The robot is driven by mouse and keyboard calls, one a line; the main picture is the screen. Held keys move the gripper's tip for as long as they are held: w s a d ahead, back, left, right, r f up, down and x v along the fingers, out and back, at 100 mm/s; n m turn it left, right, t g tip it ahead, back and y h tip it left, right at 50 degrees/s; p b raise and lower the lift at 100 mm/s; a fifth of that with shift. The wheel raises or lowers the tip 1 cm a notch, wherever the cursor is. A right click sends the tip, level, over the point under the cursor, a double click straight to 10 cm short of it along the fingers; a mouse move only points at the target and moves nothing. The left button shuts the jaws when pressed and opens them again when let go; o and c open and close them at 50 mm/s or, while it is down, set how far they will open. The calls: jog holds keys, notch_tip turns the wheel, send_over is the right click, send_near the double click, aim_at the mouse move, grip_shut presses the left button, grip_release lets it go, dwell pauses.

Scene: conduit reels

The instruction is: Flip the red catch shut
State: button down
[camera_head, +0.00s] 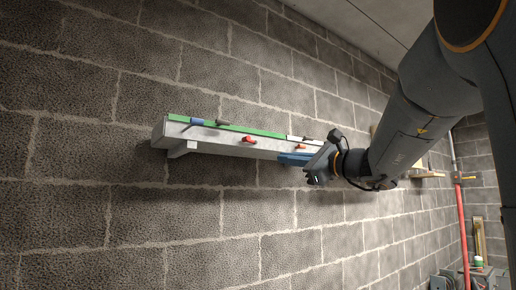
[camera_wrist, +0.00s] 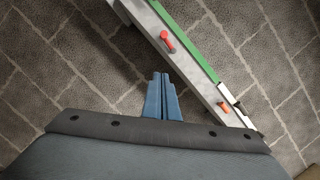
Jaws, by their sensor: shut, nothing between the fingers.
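The red catch (camera_head: 249,139) sits on the front of a pale grey wall-mounted rail (camera_head: 230,146), near its middle. In the wrist view the red catch (camera_wrist: 165,37) is a short red lever with a dark end, ahead of the fingertips. I cannot tell whether it is latched. My gripper (camera_head: 281,158) has blue fingers pressed together, in front of the rail and to the right of the red catch. In the wrist view the gripper (camera_wrist: 161,76) is shut and empty, apart from the red catch.
An orange catch (camera_head: 302,145) is further right on the rail and also shows in the wrist view (camera_wrist: 223,105). A green strip (camera_head: 240,128) runs along the rail's top. A blue piece (camera_head: 197,121) is at its left. The block wall (camera_head: 130,225) is bare below.

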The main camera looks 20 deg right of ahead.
aim_at(250, 140)
jog(key=shift+w+a+r+p, duration=0.85)
jog(key=shift+w+a, duration=0.3)
jog(key=shift+w, duration=0.2)
jog(key=shift+w+a+r+p, duration=0.75)
jog(key=shift+w+a+p, duration=0.1)
jog(key=shift+w+a, duration=0.4)
jog(key=shift+w+a+r+p, duration=0.85)
jog(key=shift+w+a, duration=0.2)
jog(key=shift+w, duration=0.35)
